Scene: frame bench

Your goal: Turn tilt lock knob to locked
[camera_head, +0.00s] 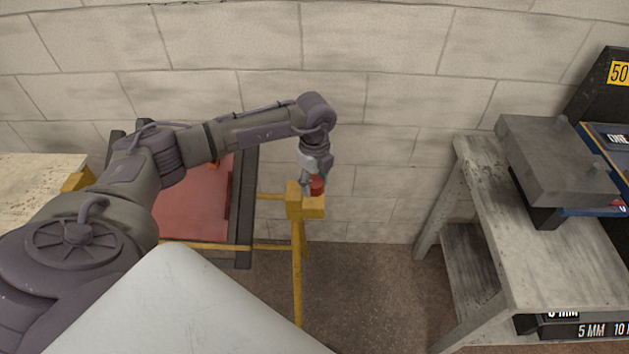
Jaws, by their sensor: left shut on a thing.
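The tilt lock knob (317,184) is a small red knob at the top of a yellow post (297,245), near the middle of the view. My left gripper (311,180) points down at the knob and is shut on it. The gripper's fingers hide part of the knob, and I cannot read its turn position. The yellow post belongs to a frame that holds a tilted red panel (193,205) with dark side rails, partly hidden behind my left arm. My right gripper is not in view.
A grey workbench (545,255) with a dark grey block (555,160) stands at the right. A pale tabletop (35,180) is at the far left. A block wall (400,60) closes the back. Open floor (375,300) lies between the yellow frame and the workbench.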

